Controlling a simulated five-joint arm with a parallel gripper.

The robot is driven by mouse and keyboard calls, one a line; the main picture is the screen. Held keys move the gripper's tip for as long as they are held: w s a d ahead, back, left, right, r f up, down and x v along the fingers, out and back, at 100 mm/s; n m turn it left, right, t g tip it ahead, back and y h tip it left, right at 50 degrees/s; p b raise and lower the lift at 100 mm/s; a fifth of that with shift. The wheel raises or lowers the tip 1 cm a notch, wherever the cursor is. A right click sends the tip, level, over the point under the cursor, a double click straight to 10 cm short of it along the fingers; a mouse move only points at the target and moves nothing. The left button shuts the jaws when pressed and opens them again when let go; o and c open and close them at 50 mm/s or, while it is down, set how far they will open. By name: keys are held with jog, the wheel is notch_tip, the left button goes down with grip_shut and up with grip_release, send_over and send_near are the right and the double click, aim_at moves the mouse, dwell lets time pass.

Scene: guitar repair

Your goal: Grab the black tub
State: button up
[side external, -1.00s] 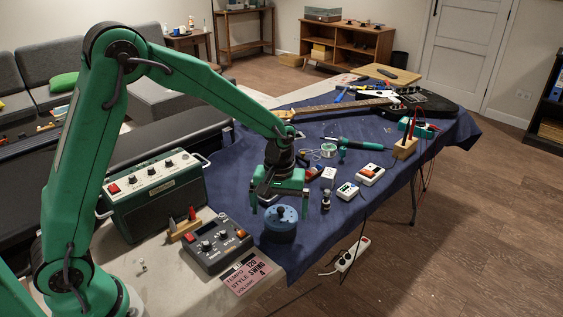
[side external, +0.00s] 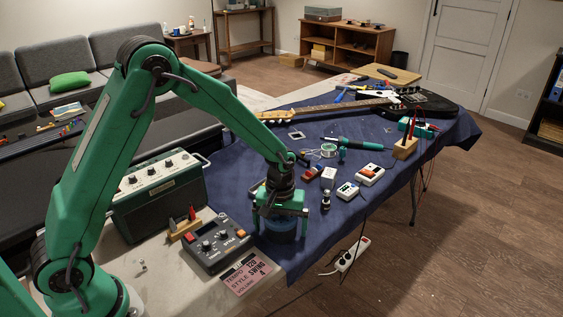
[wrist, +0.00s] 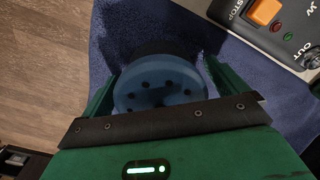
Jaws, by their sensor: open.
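A round tub (side external: 281,231) with a blue-grey top and a darker body stands near the front edge of the cloth-covered table. The wrist view shows the tub's blue round top (wrist: 158,92), with several dark holes, between the open fingers of my gripper (wrist: 160,80). I cannot tell whether the fingers touch its sides.
A grey pedal with knobs (side external: 215,242) stands close on the left, with a green amplifier (side external: 160,190) behind it. Small white boxes (side external: 347,191), a soldering iron (side external: 360,144) and a guitar (side external: 425,100) lie farther back. The table edge is just in front.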

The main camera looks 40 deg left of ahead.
dwell(0.5)
jog(key=c, duration=2)
